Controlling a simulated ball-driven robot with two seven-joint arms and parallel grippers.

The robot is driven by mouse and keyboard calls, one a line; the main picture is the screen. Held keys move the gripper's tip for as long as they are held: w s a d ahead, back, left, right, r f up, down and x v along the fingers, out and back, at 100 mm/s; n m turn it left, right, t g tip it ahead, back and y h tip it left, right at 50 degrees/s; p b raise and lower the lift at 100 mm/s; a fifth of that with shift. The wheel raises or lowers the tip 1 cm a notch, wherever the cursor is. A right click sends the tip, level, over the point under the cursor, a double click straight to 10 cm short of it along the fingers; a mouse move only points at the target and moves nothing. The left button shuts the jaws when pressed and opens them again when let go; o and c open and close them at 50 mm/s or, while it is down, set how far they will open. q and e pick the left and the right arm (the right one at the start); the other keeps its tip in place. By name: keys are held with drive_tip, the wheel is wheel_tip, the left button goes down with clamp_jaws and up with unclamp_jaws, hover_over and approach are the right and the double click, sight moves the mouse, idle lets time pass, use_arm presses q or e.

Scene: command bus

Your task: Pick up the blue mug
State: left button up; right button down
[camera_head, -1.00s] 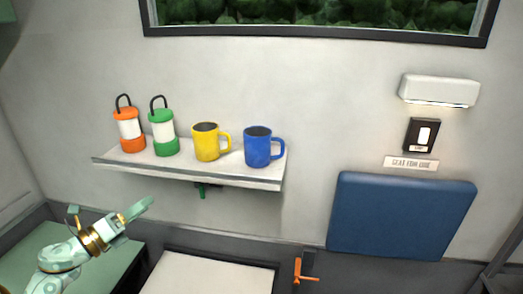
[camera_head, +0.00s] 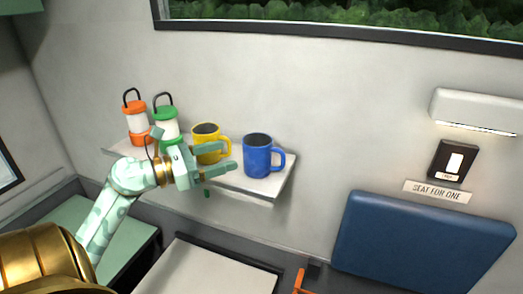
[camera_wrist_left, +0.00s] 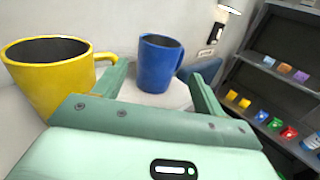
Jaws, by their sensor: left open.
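The blue mug (camera_head: 257,157) stands upright at the right end of the wall shelf (camera_head: 262,188), its handle to the right. In the left wrist view the blue mug (camera_wrist_left: 156,64) shows ahead, between the two fingers and beyond their tips. My left gripper (camera_head: 226,158) is open and empty, just left of the blue mug and in front of the yellow mug. Its fingers point right toward the blue mug, with a small gap. My right gripper is not in view.
A yellow mug (camera_head: 205,133) stands close behind the left gripper; it also shows in the left wrist view (camera_wrist_left: 46,82). A blue seat back (camera_head: 425,235) is at the lower right.

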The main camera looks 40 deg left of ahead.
sight(244, 150)
use_arm(q)
drive_tip(key=p+x, duration=0.1)
drive_tip(key=x, duration=0.3)
drive_tip(key=p+x, duration=0.1)
drive_tip(key=x, duration=0.1)
drive_tip(key=r+p+x, duration=0.1)
drive_tip(key=p+x, duration=0.1)
drive_tip(key=shift+w, duration=0.15)
drive_tip(key=shift+w+d+f, duration=0.15)
drive_tip(key=shift+w+f, duration=0.1)
drive_tip(key=shift+w, duration=0.15)
drive_tip(key=shift+s, duration=0.15)
drive_tip(key=shift+c, duration=1.2)
drive_tip(key=c, duration=0.5)
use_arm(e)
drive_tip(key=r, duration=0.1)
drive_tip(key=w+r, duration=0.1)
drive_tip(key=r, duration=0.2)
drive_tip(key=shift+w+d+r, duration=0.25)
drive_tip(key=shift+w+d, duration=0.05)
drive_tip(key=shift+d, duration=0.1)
